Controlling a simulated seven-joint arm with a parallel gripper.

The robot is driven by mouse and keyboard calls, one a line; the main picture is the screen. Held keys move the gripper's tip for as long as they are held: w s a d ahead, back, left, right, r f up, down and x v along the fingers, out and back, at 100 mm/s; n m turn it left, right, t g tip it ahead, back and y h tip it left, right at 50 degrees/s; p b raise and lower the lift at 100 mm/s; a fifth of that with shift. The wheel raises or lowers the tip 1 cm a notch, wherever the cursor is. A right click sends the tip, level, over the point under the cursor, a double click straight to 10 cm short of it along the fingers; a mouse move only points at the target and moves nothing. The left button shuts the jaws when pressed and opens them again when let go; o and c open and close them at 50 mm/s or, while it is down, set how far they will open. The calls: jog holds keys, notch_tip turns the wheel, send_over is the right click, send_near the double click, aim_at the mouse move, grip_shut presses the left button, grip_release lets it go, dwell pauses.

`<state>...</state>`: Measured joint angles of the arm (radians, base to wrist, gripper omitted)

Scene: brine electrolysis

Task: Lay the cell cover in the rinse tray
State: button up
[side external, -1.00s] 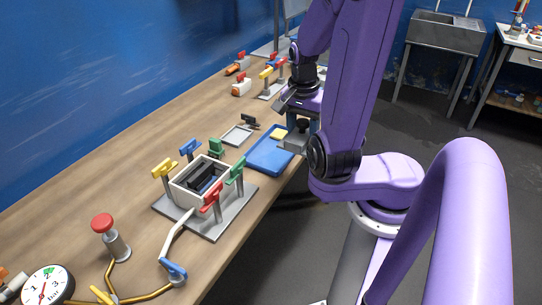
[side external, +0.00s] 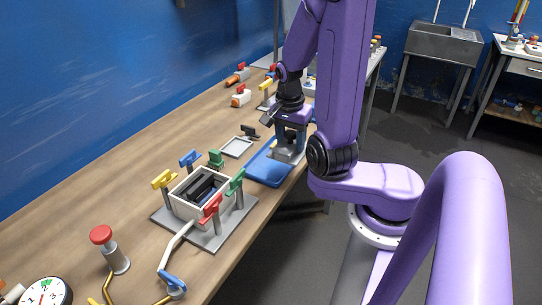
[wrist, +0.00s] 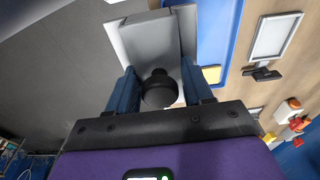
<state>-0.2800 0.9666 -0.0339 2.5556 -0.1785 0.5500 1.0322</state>
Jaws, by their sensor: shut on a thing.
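My gripper (side external: 291,132) is shut on the black knob (wrist: 159,88) of the cell cover. The cover (side external: 288,153) is a grey plate, held level or nearly so; it also shows in the wrist view (wrist: 148,42). The blue rinse tray (side external: 262,174) lies at the table's right edge. In the side view the cover overlaps the tray's far right part; in the wrist view it overlaps the tray's (wrist: 218,30) near side and the floor. Its height above the tray is unclear. A yellow block (wrist: 211,74) is in the tray, mostly hidden in the side view.
An open white cell box (side external: 183,207) with dark plates stands on a grey base, ringed by coloured clamps. A small grey-white tray (side external: 237,147) and a black clamp (side external: 250,132) lie left of the rinse tray. Red-handled fittings (side external: 241,96) stand farther back.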

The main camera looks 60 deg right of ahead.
jog(key=shift+w+d+f, duration=0.25)
jog(key=shift+w+f, duration=0.1)
jog(key=shift+w, duration=0.3)
jog(key=shift+w+d+f, duration=0.25)
jog(key=shift+w+f, duration=0.05)
jog(key=shift+w, duration=0.35)
jog(key=w+f, duration=0.1)
jog(key=f, duration=0.1)
jog(key=w+d+f, duration=0.1)
jog(key=w+f, duration=0.1)
jog(key=w+d+f, duration=0.1)
jog(key=w+f, duration=0.1)
jog(key=shift+f, duration=1.55)
jog(key=shift+f, duration=0.15)
jog(key=o, duration=1.1)
jog(key=shift+o, duration=0.2)
